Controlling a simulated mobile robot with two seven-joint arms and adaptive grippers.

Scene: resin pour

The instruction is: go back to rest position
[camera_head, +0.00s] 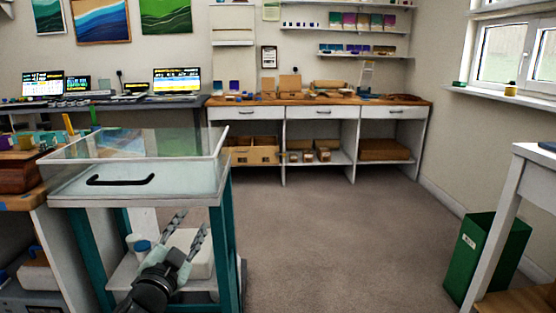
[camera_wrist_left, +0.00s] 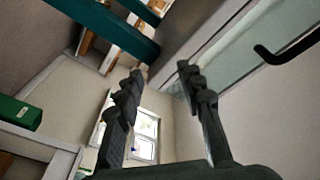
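My left gripper (camera_head: 188,235) shows low in the head view, in front of a teal-framed cart (camera_head: 232,240) with a clear box top. Its two fingers are spread apart and nothing is between them. In the left wrist view the fingers (camera_wrist_left: 160,75) also stand apart and empty, below the cart's edge and its black handle (camera_wrist_left: 290,45). The handle also shows in the head view (camera_head: 120,181). My right gripper is not seen in either view.
A green bin (camera_head: 488,255) stands at the right beside a white table (camera_head: 510,195). A wooden-topped bench (camera_head: 320,101) runs along the back wall. The carpet (camera_head: 340,230) between the cart and the bin is clear.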

